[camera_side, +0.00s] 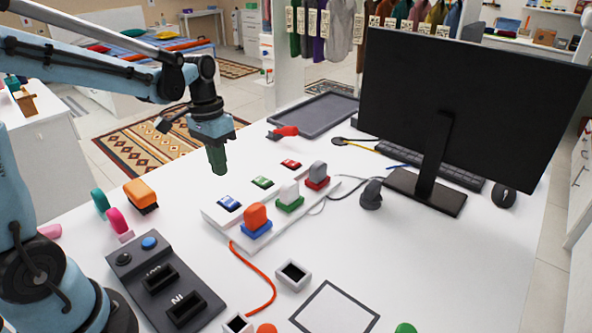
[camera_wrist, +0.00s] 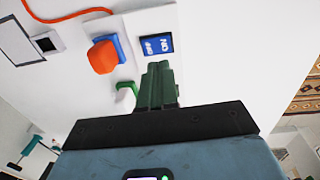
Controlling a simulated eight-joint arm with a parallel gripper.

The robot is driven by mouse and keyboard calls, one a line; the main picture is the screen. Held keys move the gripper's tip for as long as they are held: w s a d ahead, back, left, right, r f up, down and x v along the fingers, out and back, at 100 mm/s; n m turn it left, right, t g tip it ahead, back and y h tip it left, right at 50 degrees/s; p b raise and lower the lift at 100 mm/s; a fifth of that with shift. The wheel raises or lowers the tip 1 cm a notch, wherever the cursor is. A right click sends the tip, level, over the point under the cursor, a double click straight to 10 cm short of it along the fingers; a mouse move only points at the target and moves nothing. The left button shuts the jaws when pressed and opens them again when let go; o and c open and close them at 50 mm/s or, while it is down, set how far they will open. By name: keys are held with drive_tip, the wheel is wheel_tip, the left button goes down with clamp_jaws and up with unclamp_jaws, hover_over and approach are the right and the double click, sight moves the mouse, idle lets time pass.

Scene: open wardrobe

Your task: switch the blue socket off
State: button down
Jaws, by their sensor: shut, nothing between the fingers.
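A white power strip (camera_side: 213,217) lies on the table with blue, green and red sockets. The blue socket (camera_side: 258,231) holds an orange plug (camera_side: 255,215); both also show in the wrist view, the blue rim (camera_wrist: 121,47) around the orange plug (camera_wrist: 103,57). The blue switch (camera_side: 229,203) is beside that socket; in the wrist view the blue switch (camera_wrist: 157,44) carries OFF and ON lettering. I cannot tell its rocker position. My gripper (camera_side: 219,172) points down above the strip, its green fingers shut and empty. In the wrist view the fingertips (camera_wrist: 158,68) appear just below the switch.
The green switch (camera_side: 262,182) and red switch (camera_side: 291,165) sit farther along the strip, beside a white plug (camera_side: 289,192) and grey plug (camera_side: 318,170). A dark button panel (camera_side: 150,256) is at front left. A monitor (camera_side: 470,100) stands at right.

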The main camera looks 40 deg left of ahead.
wheel_tip(320, 180, up, 7)
hover_over(231, 204)
drive_tip(key=a, duration=0.4)
drive_tip(key=shift+w+d+r, duration=0.15)
drive_tip(key=shift+d, duration=0.8)
drive_tip(key=f, duration=0.4)
drive_tip(key=d+f, duration=0.1)
drive_tip(key=f, duration=0.9)
drive_tip(key=shift+d, duration=0.35)
